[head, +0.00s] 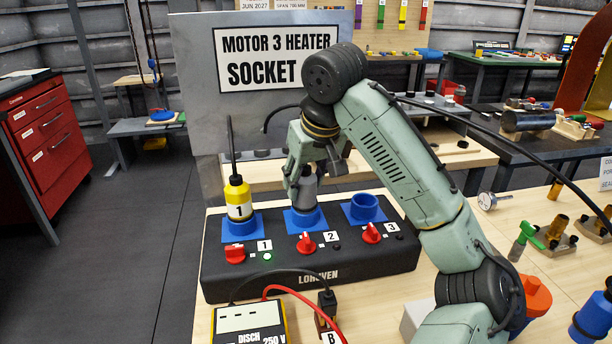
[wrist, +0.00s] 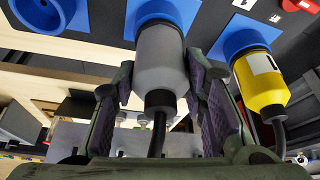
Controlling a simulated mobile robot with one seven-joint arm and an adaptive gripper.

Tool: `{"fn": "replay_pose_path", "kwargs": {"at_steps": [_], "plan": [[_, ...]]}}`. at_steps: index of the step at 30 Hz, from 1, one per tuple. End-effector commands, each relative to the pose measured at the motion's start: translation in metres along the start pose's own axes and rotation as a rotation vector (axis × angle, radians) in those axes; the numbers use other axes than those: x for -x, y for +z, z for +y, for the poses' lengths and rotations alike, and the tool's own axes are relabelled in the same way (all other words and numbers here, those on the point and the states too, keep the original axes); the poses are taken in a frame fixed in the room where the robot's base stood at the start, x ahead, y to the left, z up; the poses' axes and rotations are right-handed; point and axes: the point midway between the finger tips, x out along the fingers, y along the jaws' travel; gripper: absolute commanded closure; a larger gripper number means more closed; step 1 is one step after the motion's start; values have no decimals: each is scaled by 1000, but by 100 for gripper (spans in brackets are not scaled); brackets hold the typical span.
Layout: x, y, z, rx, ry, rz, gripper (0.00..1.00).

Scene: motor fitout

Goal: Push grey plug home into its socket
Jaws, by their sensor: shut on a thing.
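The grey plug (head: 306,190) stands upright at the middle blue socket (head: 305,220), numbered 2, on the black socket box (head: 310,262). Its lower end meets the socket; how deep it sits I cannot tell. In the wrist view the grey plug (wrist: 161,62) is between the two fingers of my gripper (wrist: 163,82), with its black cable trailing from its end. My gripper is shut on the plug's sides. In the head view my gripper (head: 305,168) hides the plug's upper part.
A yellow plug (head: 239,200) marked 1 stands in the left blue socket. The right blue socket (head: 365,207), numbered 3, is empty. Red switches line the box front. A yellow meter (head: 250,325) with cables stands in front. A grey sign panel (head: 195,90) rises behind.

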Motion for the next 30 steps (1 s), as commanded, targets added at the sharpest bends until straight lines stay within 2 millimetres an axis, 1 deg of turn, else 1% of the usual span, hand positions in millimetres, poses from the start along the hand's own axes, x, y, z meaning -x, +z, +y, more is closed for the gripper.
{"fn": "replay_pose_path", "kwargs": {"at_steps": [1,12,30], "plan": [[-1,-1,-2,3,-9,-3,93],[15,-9,-1,-1,-6,9,93],[17,-10,0,-4,-4,11,93]]}}
